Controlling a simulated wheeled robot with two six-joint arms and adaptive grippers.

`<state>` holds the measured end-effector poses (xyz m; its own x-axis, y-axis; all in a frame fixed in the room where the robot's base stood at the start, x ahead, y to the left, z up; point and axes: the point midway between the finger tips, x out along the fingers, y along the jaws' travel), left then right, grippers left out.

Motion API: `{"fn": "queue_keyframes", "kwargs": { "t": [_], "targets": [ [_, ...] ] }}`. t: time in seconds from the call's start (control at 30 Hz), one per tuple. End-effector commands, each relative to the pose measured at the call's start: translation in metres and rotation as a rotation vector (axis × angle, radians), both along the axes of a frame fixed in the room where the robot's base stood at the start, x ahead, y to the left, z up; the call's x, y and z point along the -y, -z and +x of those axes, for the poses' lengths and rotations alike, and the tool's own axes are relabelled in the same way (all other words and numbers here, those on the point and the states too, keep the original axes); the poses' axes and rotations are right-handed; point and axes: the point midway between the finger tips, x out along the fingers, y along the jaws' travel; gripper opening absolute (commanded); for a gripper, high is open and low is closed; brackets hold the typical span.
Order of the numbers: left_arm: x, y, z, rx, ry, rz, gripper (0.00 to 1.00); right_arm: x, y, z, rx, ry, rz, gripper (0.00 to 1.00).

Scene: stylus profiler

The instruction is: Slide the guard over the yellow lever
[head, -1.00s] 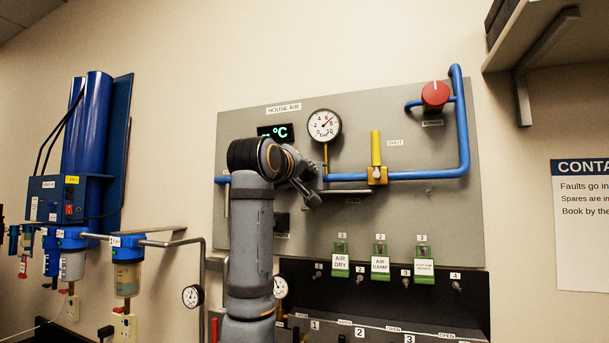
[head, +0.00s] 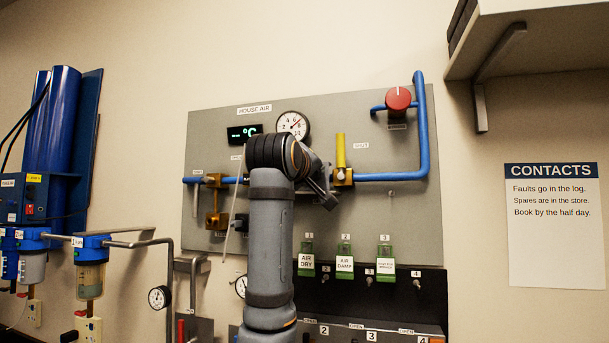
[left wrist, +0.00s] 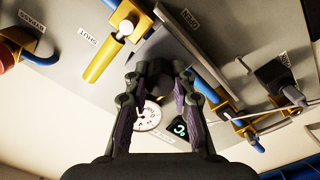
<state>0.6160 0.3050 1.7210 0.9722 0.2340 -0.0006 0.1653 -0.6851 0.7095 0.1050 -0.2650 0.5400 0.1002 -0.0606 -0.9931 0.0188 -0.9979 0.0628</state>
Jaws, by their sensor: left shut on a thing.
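The yellow lever (head: 341,150) stands upright on its brass valve in the blue pipe, beside the SHUT label. In the left wrist view the lever (left wrist: 103,60) lies left of my fingers. My left gripper (head: 326,188) is just left of and below the valve, close to the panel. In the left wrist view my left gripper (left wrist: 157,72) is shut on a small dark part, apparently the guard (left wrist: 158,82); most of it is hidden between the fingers. Whether it touches the lever's valve I cannot tell. My right gripper is not in view.
The blue pipe (head: 385,177) runs along the grey panel (head: 405,220) and rises at the right near a red knob (head: 398,99). A gauge (head: 293,125) hangs above my arm. Green-tagged hooks (head: 345,262) are below. Left of my arm is another brass valve (head: 214,180).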

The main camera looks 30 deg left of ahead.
Motion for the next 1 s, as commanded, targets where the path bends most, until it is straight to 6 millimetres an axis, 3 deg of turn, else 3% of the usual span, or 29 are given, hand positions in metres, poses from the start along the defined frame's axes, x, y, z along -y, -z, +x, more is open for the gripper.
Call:
{"fn": "queue_keyframes", "kwargs": {
  "t": [0.1, 0.13, 0.3, 0.67, 1.0],
  "targets": [
    [0.001, 0.001, 0.001, -0.003, 0.004, 0.001, 0.0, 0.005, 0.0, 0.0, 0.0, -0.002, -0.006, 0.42],
    [0.001, 0.001, 0.001, -0.003, 0.004, 0.001, 0.28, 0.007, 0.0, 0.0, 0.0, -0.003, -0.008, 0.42],
    [0.0, 0.0, 0.0, -0.001, 0.002, 0.002, 0.48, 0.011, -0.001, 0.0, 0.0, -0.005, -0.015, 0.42],
    [0.002, -0.001, -0.008, 0.002, 0.001, 0.003, 0.48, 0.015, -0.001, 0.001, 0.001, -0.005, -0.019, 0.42],
    [0.022, -0.001, -0.083, 0.004, 0.004, 0.003, 0.48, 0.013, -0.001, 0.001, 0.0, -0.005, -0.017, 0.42]
  ]
}}
